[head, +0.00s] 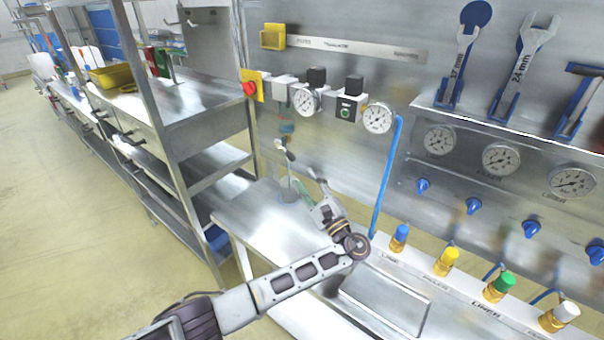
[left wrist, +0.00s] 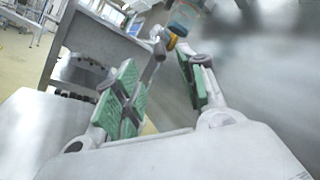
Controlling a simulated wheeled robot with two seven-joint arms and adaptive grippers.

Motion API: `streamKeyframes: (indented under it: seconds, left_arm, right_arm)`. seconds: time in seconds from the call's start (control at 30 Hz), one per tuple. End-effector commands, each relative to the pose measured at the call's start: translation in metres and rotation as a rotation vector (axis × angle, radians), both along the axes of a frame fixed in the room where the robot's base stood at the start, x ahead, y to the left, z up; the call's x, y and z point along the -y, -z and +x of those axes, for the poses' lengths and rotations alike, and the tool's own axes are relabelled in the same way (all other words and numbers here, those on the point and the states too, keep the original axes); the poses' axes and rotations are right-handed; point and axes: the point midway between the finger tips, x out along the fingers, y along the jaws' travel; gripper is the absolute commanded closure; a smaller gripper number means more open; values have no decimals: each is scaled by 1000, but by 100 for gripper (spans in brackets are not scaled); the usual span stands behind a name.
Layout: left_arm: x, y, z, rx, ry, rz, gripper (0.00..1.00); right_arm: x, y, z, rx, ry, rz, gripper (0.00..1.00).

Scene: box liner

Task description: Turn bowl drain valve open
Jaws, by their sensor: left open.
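A small valve assembly (head: 285,140) hangs on the steel panel below the gauges, with a teal body and a pale lever-like part with a dark end. It is too small to tell its handle position in the head view. In the left wrist view the valve (left wrist: 168,38) shows an orange-yellow part, a metal piece and a teal part above, beyond the fingertips. My left gripper (head: 307,183) is open, below and right of the valve. Its green-padded fingers (left wrist: 162,88) stand apart with nothing between them, and look clear of the valve. My right gripper is not in view.
A steel table (head: 255,225) lies below the valve, and a shelf rack (head: 165,110) stands to its left. Gauges (head: 306,100), a red button (head: 249,89) and a blue pipe (head: 386,180) are close by on the panel. Coloured fittings (head: 446,262) line the lower right.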

Motion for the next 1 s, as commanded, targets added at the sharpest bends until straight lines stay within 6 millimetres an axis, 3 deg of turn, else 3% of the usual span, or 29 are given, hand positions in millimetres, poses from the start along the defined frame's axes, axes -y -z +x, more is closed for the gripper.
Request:
streamKeyframes:
  seconds: [0.2, 0.53, 0.83, 1.0]
  left_arm:
    - [7, 5, -11, 0, -1, -1, 59]
    - [8, 5, -12, 0, 0, 0, 61]
    - [2, 14, -4, -56, 9, -54, 99]
    - [-8, 29, 9, -158, 35, -164, 100]
  right_arm:
    - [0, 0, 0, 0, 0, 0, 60]
    - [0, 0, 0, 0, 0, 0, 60]
    - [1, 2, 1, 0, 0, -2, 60]
    - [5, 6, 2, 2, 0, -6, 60]
